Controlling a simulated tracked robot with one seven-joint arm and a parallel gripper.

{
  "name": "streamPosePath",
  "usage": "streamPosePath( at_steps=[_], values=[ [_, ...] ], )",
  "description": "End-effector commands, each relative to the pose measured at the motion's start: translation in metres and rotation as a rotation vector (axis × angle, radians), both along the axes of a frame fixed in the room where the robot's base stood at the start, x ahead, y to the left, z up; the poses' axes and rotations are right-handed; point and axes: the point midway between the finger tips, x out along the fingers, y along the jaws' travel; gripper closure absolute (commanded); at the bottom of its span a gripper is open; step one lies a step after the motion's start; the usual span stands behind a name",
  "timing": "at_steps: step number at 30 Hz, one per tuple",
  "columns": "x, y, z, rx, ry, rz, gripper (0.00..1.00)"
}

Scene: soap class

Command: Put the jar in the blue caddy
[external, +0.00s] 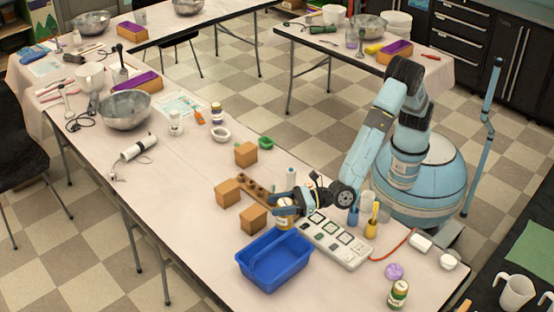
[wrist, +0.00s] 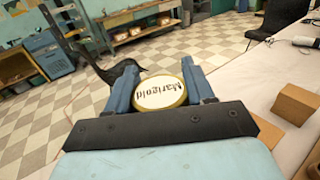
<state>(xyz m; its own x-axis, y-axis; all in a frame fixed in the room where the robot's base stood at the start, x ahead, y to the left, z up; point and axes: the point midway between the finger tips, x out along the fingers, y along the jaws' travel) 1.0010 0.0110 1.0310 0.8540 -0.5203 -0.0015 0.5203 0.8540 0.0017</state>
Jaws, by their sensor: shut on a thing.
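My gripper (external: 285,207) is shut on a jar (external: 284,224), just behind and above the far right rim of the blue caddy (external: 246,262). In the wrist view the jar's round cream lid (wrist: 160,92), with a yellow rim and the word Marigold, sits between the two blue fingers of my gripper (wrist: 159,88). The caddy is not seen in the wrist view. Whether the jar is clear of the table cannot be told.
Several wooden blocks (external: 253,219) and a wooden rack (external: 258,191) stand left of my gripper. A white panel (external: 337,241) lies right of the caddy. Another jar (external: 398,293) and a purple soap (external: 394,271) are at the front right. Table left of the caddy is clear.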

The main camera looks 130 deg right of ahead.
Motion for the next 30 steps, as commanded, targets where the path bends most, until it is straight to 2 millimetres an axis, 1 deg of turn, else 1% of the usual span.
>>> streamPosePath(
  at_steps=[3,8,11,15,18,28,29,30],
  values=[
    [0.008,-0.001,-0.009,-0.001,-0.002,-0.001,1.0],
    [0.012,-0.001,-0.014,-0.001,-0.002,-0.001,1.0],
    [0.017,-0.001,-0.02,-0.001,-0.001,-0.002,1.0],
    [0.016,-0.001,-0.04,-0.001,0.002,-0.001,1.0],
    [0.016,0.0,-0.049,0.0,0.0,-0.001,1.0],
    [0.016,0.0,-0.05,-0.001,-0.001,-0.001,1.0],
    [0.016,0.0,-0.051,0.0,0.0,-0.001,0.44],
    [0.016,0.0,-0.05,0.0,0.0,-0.001,0.41]
  ],
)
